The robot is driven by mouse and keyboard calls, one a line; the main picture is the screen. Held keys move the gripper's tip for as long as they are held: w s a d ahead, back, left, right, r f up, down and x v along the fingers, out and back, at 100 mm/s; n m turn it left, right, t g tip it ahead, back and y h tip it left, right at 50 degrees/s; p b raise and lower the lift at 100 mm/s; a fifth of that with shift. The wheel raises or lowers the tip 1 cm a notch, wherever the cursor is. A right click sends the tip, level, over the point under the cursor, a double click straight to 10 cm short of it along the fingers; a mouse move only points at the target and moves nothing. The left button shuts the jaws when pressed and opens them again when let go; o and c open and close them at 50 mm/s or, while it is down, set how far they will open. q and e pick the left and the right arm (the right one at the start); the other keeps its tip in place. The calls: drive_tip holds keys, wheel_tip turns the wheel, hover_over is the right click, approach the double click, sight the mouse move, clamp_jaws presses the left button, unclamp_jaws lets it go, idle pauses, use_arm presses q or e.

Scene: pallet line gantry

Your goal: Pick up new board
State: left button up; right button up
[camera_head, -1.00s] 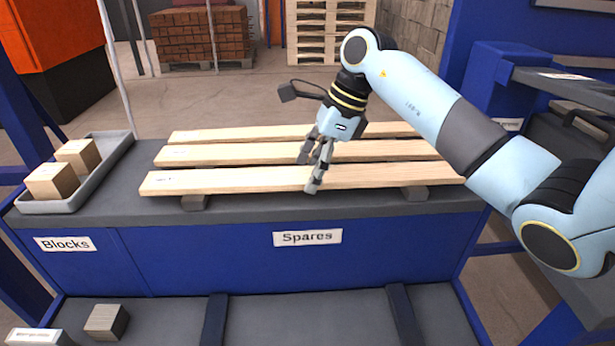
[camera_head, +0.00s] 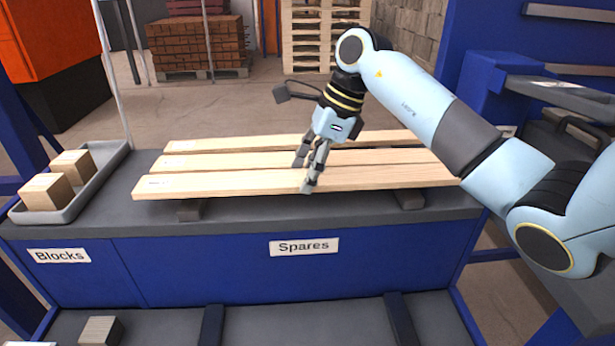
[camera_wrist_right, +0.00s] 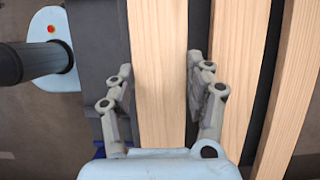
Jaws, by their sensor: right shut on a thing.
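Three pale wooden boards lie side by side over the grey top of the spares bench: a front board (camera_head: 220,184), a middle board (camera_head: 215,161) and a back board (camera_head: 225,144). My right gripper (camera_head: 303,177) is shut across the front board near its middle, one finger on each long side. The front board appears raised slightly off its dark supports. In the right wrist view the front board (camera_wrist_right: 158,35) runs between both fingers (camera_wrist_right: 160,75), with the other boards to the right. My left gripper is not in view.
A grey tray (camera_head: 95,187) with two wooden blocks (camera_head: 46,191) stands at the bench's left end. The bench front bears a "Spares" label (camera_head: 304,246). A lower shelf holds another block (camera_head: 100,330). A brick-loaded pallet (camera_head: 197,45) and stacked pallets (camera_head: 318,35) stand behind.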

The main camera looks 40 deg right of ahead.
sight(298, 177)
wheel_tip(298, 177, up, 3)
drive_tip(key=s+d+r, duration=0.1)
drive_tip(key=d+r, duration=0.1)
drive_tip(key=d, duration=0.1)
drive_tip(key=s+d+r, duration=0.1)
drive_tip(key=s+d, duration=0.1)
drive_tip(key=d, duration=0.1)
drive_tip(key=s+d+r, duration=0.2)
drive_tip(key=d, duration=0.1)
drive_tip(key=shift+s+r, duration=0.15)
drive_tip(key=shift+r, duration=0.15)
drive_tip(key=shift+s+d+r, duration=0.35)
drive_tip(key=shift+d+r, duration=0.15)
drive_tip(key=shift+s, duration=0.1)
